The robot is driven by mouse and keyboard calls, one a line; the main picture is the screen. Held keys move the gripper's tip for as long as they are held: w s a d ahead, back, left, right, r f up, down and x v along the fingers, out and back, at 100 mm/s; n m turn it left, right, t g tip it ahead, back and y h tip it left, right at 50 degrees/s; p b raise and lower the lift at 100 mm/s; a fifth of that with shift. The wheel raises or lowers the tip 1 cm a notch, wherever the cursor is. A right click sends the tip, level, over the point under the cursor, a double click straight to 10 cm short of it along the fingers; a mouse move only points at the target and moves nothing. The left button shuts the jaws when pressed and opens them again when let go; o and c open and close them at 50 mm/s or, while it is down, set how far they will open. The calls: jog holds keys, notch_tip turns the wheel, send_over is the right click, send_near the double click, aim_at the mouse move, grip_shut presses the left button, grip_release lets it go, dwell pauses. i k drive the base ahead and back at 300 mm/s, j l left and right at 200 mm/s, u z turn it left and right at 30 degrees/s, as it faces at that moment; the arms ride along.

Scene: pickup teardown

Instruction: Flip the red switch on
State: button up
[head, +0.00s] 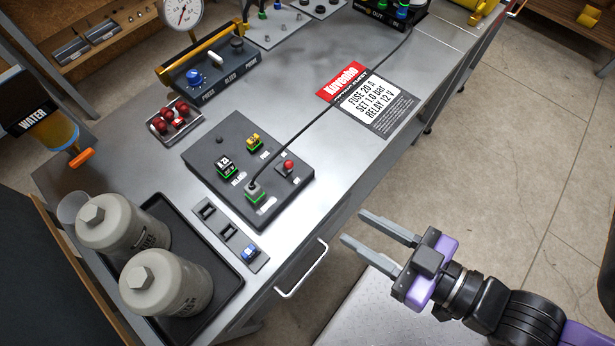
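The red switch (288,165) is a small red-tipped toggle on the right part of a dark grey panel box (209,147) lying on the metal bench. The label beside it is too small to read, and I cannot tell its position. My gripper (352,228) is to the right of and nearer than the panel, off the bench's front edge. Its two grey fingers point left towards the bench and stand apart, with nothing between them. Nothing hides the switch.
A black cable (335,103) runs from the panel across the bench to a device at the back. A printed card (378,104) lies right of the panel. Grey canisters (166,283) stand on a black tray at the left. A drawer handle (303,270) juts from the bench front. Floor right is clear.

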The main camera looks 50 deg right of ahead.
aim_at(287, 164)
jog(key=k+z, duration=0.1)
jog(key=k, duration=0.35)
jog(key=k+z, duration=0.25)
jog(key=k+l+z, duration=0.25)
jog(key=i+j, duration=0.05)
jog(key=j, duration=0.05)
